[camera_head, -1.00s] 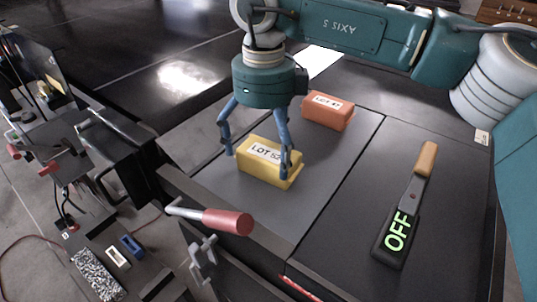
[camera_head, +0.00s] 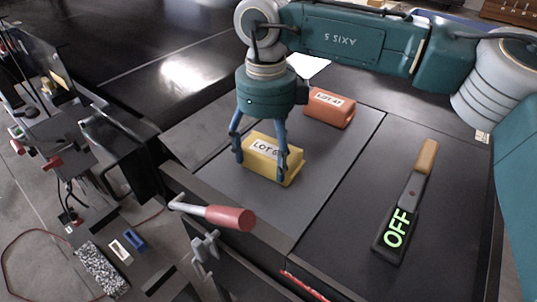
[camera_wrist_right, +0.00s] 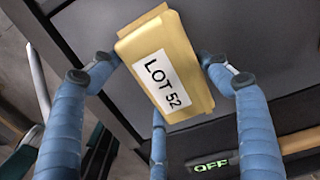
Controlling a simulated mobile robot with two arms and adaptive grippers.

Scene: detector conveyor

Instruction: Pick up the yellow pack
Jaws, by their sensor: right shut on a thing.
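The yellow pack (camera_head: 270,173), with a white "LOT 52" label, sits in my right gripper (camera_head: 262,167) on the dark grey belt surface (camera_head: 228,188). The blue fingers are shut on its two ends, and one finger covers part of the label in the head view. In the right wrist view, the pack (camera_wrist_right: 185,98) lies between the fingertips with its label fully readable. I cannot tell any gap under the pack. My left gripper is not in view.
An orange pack (camera_head: 329,107) with its own lot label stands just behind. A lever with a wooden handle and a glowing OFF plate (camera_head: 397,229) is on the right panel. A red-handled crank (camera_head: 230,217) sticks out in front.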

